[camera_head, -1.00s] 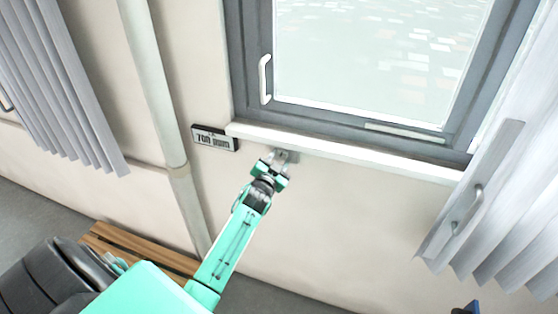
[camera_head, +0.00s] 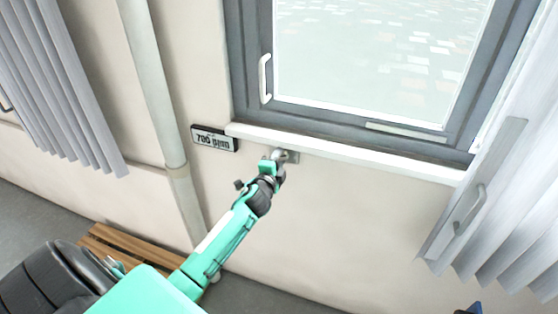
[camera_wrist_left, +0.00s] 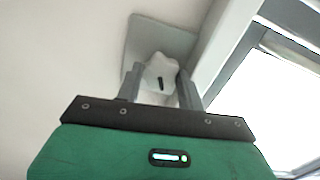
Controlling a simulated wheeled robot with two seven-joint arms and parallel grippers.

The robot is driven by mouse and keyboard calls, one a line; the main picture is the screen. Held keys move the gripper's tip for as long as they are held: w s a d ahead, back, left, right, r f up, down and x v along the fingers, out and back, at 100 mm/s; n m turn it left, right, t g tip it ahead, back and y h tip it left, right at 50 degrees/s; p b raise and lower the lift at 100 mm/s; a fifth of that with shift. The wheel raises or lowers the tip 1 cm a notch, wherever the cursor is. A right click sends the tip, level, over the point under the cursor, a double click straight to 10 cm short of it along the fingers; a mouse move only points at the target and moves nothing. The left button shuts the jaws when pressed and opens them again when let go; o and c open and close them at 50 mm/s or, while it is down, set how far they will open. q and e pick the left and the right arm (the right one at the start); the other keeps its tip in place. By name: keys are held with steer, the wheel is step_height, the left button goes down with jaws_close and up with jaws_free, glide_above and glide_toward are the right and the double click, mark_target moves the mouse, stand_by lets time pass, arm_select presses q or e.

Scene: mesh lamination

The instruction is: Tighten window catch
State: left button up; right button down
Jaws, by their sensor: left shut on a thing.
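The window catch is a pale lobed knob (camera_wrist_left: 160,74) with a dark slot, on a grey plate (camera_wrist_left: 158,38) in the left wrist view. In the head view the plate (camera_head: 291,157) sits on the wall just under the window sill. My left gripper (camera_wrist_left: 161,90) has a finger on each side of the knob and is shut on it. In the head view my left gripper (camera_head: 276,160) reaches up to the plate and hides most of the knob. My right gripper does not show.
The white sill (camera_head: 345,156) runs right above the catch, under the grey window frame (camera_head: 238,60). A small digital display (camera_head: 214,138) is on the wall at left, near a vertical pipe (camera_head: 152,80). Curtains hang at both sides. A wooden bench (camera_head: 130,255) stands below.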

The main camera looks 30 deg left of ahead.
arm_select(q)
steer(key=m, duration=0.5)
steer(key=shift+f, duration=0.1)
stand_by(0.7)
steer(key=o, duration=1)
steer(key=shift+r, duration=0.3)
